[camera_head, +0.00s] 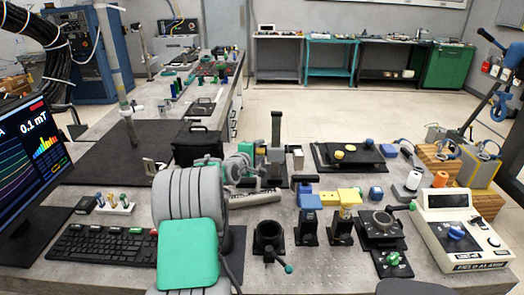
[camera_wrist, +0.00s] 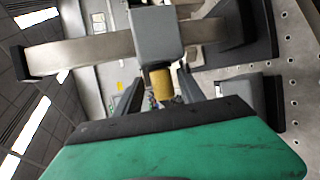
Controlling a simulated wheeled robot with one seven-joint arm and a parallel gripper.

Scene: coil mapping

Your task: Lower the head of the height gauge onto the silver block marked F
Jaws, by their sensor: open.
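The height gauge stands near the middle of the bench in the head view, its dark upright column (camera_head: 276,130) partly hidden low down by my arm. In the wrist view its silver column (camera_wrist: 85,50) runs crosswise, with a grey head (camera_wrist: 157,35) on it and a brass-coloured cylinder (camera_wrist: 161,85) below the head. My gripper (camera_wrist: 159,88) is open, its dark fingers on either side of the brass-coloured cylinder; I cannot tell whether they touch it. In the head view my arm hides most of the gripper. I cannot make out a mark F on any block.
A silver bar (camera_head: 255,198) lies just right of my arm. Blue and yellow blocks on black stands (camera_head: 341,225), a black tray (camera_head: 348,156) and a white instrument (camera_head: 455,230) fill the right side. A keyboard (camera_head: 103,245) and monitor (camera_head: 30,160) are left.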

